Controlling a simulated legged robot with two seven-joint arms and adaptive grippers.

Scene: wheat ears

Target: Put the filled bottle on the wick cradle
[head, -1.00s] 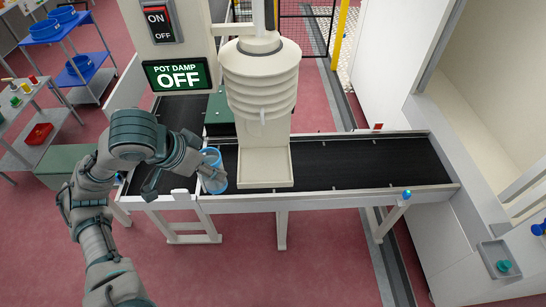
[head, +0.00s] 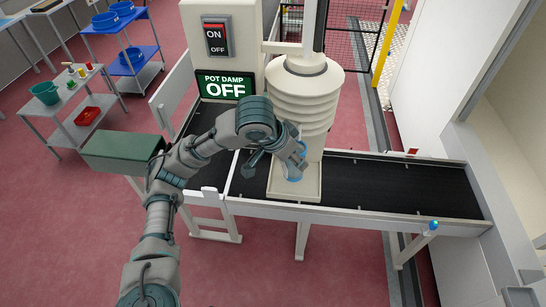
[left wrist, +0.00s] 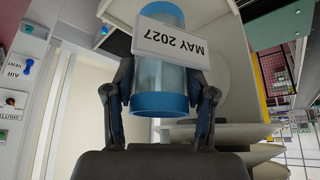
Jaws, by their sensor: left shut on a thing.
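The bottle is a clear cylinder with blue ends. It shows in the left wrist view (left wrist: 163,78), and its blue end shows in the head view (head: 294,179). My left gripper (head: 296,164) is shut around its middle; in the left wrist view its fingers (left wrist: 160,90) are on both sides. A white card reading MAY 2027 (left wrist: 177,38), upside down, overlaps the bottle's upper part. The bottle is in front of the cream stand (head: 314,180) below the ribbed cream housing (head: 307,95). I cannot make out the wick cradle, or whether the bottle touches anything. My right gripper is not in view.
A black conveyor (head: 400,185) with white rails runs beneath the stand to the right. A screen reading POT DAMP OFF (head: 225,86) and an ON/OFF switch (head: 216,38) are at the back left. A green box (head: 122,150) and shelves (head: 85,105) stand left.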

